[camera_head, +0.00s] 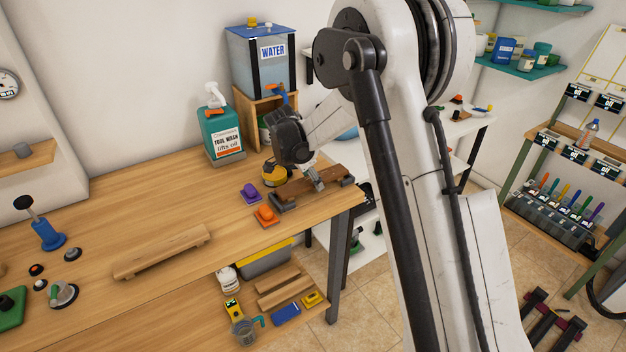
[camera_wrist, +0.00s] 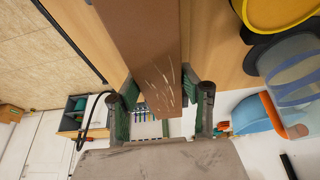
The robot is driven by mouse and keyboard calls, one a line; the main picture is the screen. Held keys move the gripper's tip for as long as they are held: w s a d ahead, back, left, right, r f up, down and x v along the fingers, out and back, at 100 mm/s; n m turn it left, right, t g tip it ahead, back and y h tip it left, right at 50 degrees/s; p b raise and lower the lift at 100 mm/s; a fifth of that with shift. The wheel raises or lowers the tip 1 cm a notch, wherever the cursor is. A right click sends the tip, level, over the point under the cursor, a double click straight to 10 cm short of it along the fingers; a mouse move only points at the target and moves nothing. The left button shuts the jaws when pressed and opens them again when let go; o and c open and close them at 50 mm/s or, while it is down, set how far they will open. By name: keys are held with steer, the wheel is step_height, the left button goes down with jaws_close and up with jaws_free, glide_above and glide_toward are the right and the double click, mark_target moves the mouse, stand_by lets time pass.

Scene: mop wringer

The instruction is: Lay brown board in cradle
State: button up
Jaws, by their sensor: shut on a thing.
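The brown board (camera_head: 300,189) is at the right end of the workbench, over two dark grey end blocks that look like the cradle (camera_head: 284,208). My gripper (camera_head: 318,182) is shut on the board near its right part, coming down from above. In the wrist view the scratched board (camera_wrist: 148,50) runs between the two green-lined fingers (camera_wrist: 162,98). I cannot tell whether the board rests on the blocks or hangs just above them.
Orange (camera_head: 266,215) and purple (camera_head: 250,193) items sit just left of the blocks. A yellow-topped round item (camera_head: 275,175) and the wash bottle (camera_head: 222,130) stand behind. A pale wooden piece (camera_head: 162,251) lies on the bench. The bench's right edge is close.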

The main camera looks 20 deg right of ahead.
steer(key=shift+f+b, duration=0.6)
steer(key=shift+f, duration=0.2)
stand_by(0.4)
steer(key=o, duration=1.3)
steer(key=v, duration=1.1)
steer(key=shift+r, duration=0.15)
steer(key=shift+s+r, duration=0.2)
steer(key=shift+r, duration=0.3)
steer(key=s+d+r+n+t+y, duration=0.15)
steer(key=s+r+n, duration=0.3)
steer(key=s, duration=0.45)
steer(key=s+d+r+n+t+y, duration=0.1)
steer(key=s+d+r+n, duration=0.15)
steer(key=s+r, duration=0.5)
steer(key=s+f+n+t, duration=0.1)
steer(key=s+n, duration=0.1)
steer(key=s, duration=0.4)
steer(key=s+f+n+t+y, duration=0.1)
steer(key=s+f+n, duration=0.1)
steer(key=s, duration=0.5)
steer(key=s+f+n+t+y, duration=0.1)
steer(key=s+f+n, duration=0.1)
steer(key=s, duration=0.5)
steer(key=shift+n, duration=0.7)
